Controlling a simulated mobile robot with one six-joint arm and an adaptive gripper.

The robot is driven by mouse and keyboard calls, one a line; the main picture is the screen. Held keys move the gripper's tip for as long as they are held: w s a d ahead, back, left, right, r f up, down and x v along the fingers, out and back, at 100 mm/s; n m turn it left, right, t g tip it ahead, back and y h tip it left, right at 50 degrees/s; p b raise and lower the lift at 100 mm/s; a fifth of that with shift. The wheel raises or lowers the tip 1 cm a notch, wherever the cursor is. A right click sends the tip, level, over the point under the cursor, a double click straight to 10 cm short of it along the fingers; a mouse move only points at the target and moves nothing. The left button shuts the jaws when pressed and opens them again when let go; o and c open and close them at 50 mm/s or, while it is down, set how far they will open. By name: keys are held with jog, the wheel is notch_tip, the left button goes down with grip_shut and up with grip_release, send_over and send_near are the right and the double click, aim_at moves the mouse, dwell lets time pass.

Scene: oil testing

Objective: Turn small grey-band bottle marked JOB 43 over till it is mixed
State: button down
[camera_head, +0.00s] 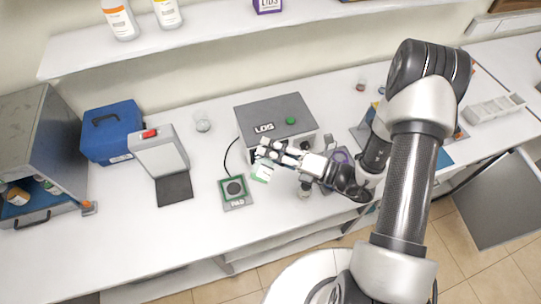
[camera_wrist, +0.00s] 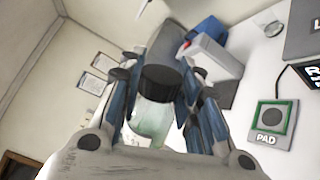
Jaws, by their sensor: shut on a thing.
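In the wrist view the bottle (camera_wrist: 152,118) lies between the two blue-grey fingers, with a dark grey end (camera_wrist: 160,78) and a pale greenish, see-through body. The JOB marking cannot be read, and the fingers hide part of the bottle. It is held clear of the bench.
A blue case (camera_head: 103,143), a small glass (camera_head: 202,126) and a shelf with bottles (camera_head: 210,38) stand farther off.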

jog(key=shift+r+m+p, duration=0.2)
jog(key=shift+m+p, duration=0.85)
jog(key=shift+m, duration=0.15)
jog(key=m+p, duration=0.1)
jog(key=m, duration=0.2)
jog(key=shift+p, duration=0.3)
jog(key=shift+f+m, duration=0.2)
jog(key=shift+m, duration=0.5)
jog(key=shift+m+p, duration=0.4)
jog(key=shift+m, duration=0.4)
jog(key=m, duration=0.5)
